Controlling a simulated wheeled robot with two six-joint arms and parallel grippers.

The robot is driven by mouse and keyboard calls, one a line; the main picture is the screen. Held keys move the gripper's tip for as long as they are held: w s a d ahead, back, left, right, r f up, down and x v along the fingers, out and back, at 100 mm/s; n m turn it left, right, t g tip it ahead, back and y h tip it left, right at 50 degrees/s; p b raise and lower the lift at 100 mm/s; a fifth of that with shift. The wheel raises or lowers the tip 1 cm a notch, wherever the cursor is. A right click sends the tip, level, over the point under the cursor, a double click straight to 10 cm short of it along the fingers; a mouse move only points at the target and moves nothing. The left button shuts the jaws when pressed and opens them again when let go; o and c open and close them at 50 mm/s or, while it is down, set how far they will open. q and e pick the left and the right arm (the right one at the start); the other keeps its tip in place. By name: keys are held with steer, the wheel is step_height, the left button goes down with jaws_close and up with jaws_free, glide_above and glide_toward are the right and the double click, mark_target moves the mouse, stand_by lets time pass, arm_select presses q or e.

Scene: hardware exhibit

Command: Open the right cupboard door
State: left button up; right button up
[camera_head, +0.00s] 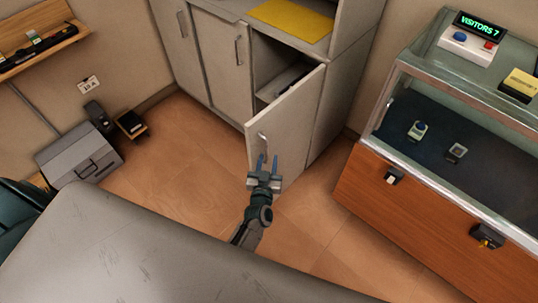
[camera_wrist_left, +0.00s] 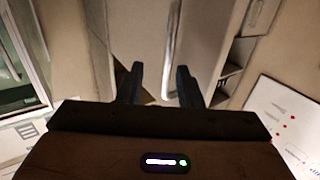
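The right cupboard door (camera_head: 294,118) stands partly open, swung out from the grey cupboard (camera_head: 205,58). A dark inner space with a shelf (camera_head: 284,82) shows behind it. My left gripper (camera_head: 267,162) is in front of this door, just below its metal handle (camera_head: 262,137). In the left wrist view, the two dark fingers (camera_wrist_left: 162,83) are apart, and the handle (camera_wrist_left: 171,45) runs down between them, nearer the right finger. I cannot tell whether a finger touches it. My right gripper is in neither view.
Other cupboard doors to the left are shut. A yellow sheet (camera_head: 291,19) lies on the cupboard top. A glass display case (camera_head: 455,92) on a wooden base stands at right. A grey box (camera_head: 78,157) is at left. Brown floor (camera_head: 185,165) is clear before the cupboard.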

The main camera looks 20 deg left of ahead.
arm_select(q)
steer(key=b+v, duration=0.1)
steer(key=v, duration=0.6)
steer(key=shift+s, duration=0.15)
steer(key=s+f+m+g+h, duration=0.15)
steer(key=s+f, duration=0.25)
steer(key=f, duration=0.4)
steer(key=s+a+f+m+g+h, duration=0.1)
steer(key=s+f+g, duration=0.25)
steer(key=f, duration=0.45)
steer(key=s+f+m+g+h, duration=0.1)
steer(key=s+f+g+h, duration=0.1)
steer(key=s+f, duration=0.5)
steer(key=s+a+f+g, duration=0.3)
steer(key=s+a+f, duration=0.1)
steer(key=s, duration=0.4)
steer(key=s+a+f+g+y, duration=0.1)
steer(key=s+a+f+g, duration=0.2)
steer(key=s+f, duration=0.4)
steer(key=s+a+f+g, duration=0.3)
steer(key=s+a+f, duration=0.2)
steer(key=s, duration=0.5)
steer(key=shift+s+f, duration=0.25)
steer(key=shift+s, duration=0.1)
steer(key=shift+w+n, duration=0.1)
steer(key=shift+n, duration=0.15)
